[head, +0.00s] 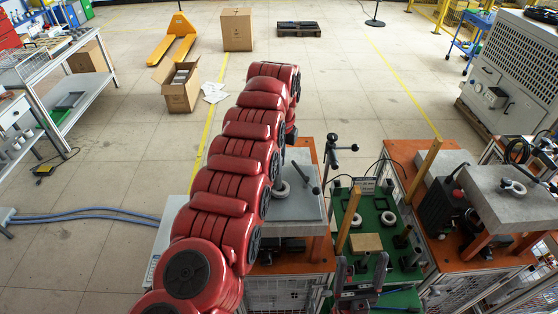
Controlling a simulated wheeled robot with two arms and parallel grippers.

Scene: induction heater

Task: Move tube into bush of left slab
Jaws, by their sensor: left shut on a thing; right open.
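The left slab (306,205) is a grey plate on the orange-topped bench, partly covered by my red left arm. Its bush (282,189) is a pale ring at the arm's right edge. My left gripper (291,136) is mostly hidden behind the end of that arm, with only a dark part showing above the slab's far side. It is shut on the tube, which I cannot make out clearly. A dark slim rod (303,174) shows just right of the bush; I cannot tell what it belongs to. My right gripper (361,272) is open and empty at the bottom, by the green fixture.
The green fixture (377,205) holds pale rings, dark posts and a wooden block (366,242). Tan bars (348,219) stand upright beside it. A black-knobbed lever (331,155) rises at the left slab's right edge. A right slab (489,196) with another ring lies further right.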

